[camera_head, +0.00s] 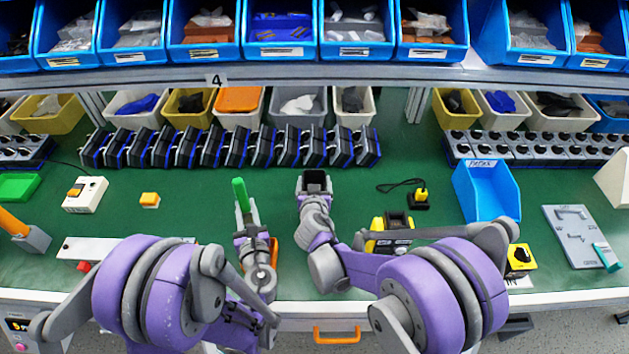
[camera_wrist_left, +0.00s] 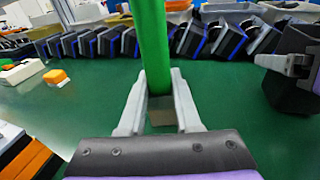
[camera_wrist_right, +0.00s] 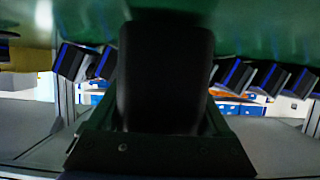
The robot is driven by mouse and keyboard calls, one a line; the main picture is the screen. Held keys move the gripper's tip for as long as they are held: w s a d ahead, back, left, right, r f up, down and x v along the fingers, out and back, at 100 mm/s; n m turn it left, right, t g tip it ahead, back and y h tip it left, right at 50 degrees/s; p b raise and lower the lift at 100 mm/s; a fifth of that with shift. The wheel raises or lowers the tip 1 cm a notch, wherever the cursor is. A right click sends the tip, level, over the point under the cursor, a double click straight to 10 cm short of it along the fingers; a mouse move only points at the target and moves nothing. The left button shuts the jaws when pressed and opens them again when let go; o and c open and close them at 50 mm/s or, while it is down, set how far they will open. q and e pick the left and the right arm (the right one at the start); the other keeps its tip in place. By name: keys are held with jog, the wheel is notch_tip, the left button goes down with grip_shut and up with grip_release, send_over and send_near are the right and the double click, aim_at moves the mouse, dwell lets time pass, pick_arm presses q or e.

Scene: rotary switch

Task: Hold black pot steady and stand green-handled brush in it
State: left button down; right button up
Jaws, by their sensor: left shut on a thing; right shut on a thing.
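The green-handled brush (camera_head: 240,194) stands about upright in my left gripper (camera_head: 246,222), near the middle of the bench. In the left wrist view its green handle (camera_wrist_left: 152,45) rises between the fingers (camera_wrist_left: 158,90); its lower end is not clear. The black pot (camera_head: 315,180) is to the right of the brush, its open top showing. My right gripper (camera_head: 313,197) is shut on the pot. The pot also shows at the right edge of the left wrist view (camera_wrist_left: 298,62) and fills the middle of the right wrist view (camera_wrist_right: 165,75). The brush is apart from the pot.
A row of black-and-blue units (camera_head: 230,147) stands behind both grippers. A yellow-and-black device (camera_head: 390,228) sits right of the pot, and a blue bin (camera_head: 487,190) farther right. A small orange-yellow block (camera_head: 150,200) lies to the left. Green bench between brush and pot is clear.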

jog(key=shift+s+f+b, duration=0.1)
jog(key=shift+f+b, duration=0.2)
jog(key=shift+f, duration=0.15)
dwell(1.0)
jog(key=o, duration=1.2)
jog(key=shift+c, duration=0.2)
jog(key=c, duration=1.2)
jog(key=shift+r, duration=0.1)
dwell(1.6)
